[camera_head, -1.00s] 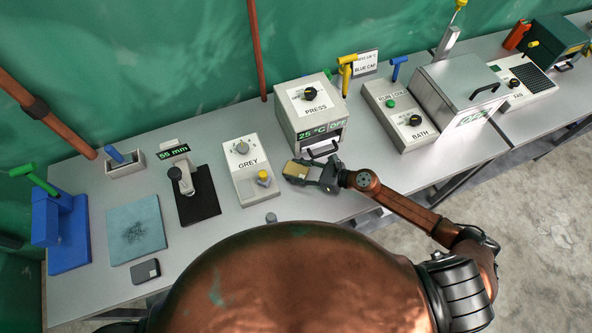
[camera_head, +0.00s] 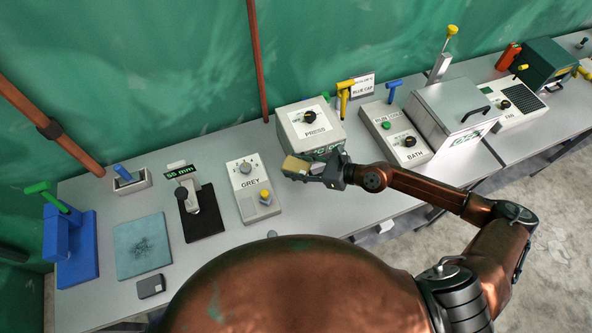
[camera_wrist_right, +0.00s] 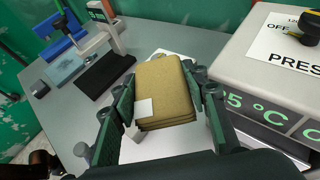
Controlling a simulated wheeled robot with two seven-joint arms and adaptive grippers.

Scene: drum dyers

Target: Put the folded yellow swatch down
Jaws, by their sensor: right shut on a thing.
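The folded yellow swatch (camera_wrist_right: 165,92) is a thick tan-yellow stack of layers with a small white label at one corner. My right gripper (camera_wrist_right: 165,100) is shut on it, with a finger along each side. In the head view the swatch (camera_head: 296,165) is at the tip of my right gripper (camera_head: 305,170), in front of the press (camera_head: 310,128) and right of the grey box (camera_head: 247,203). The gripper hides part of the press front. Whether the swatch touches the table cannot be told. My left gripper is not in view.
The table (camera_head: 215,150) also holds a black stand marked 55 mm (camera_head: 205,222), a teal mat (camera_head: 142,245), a blue tool (camera_head: 70,250) and a small dark block (camera_head: 151,286). Right of the press stand the run-load box (camera_head: 397,132) and the lidded bath (camera_head: 450,110).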

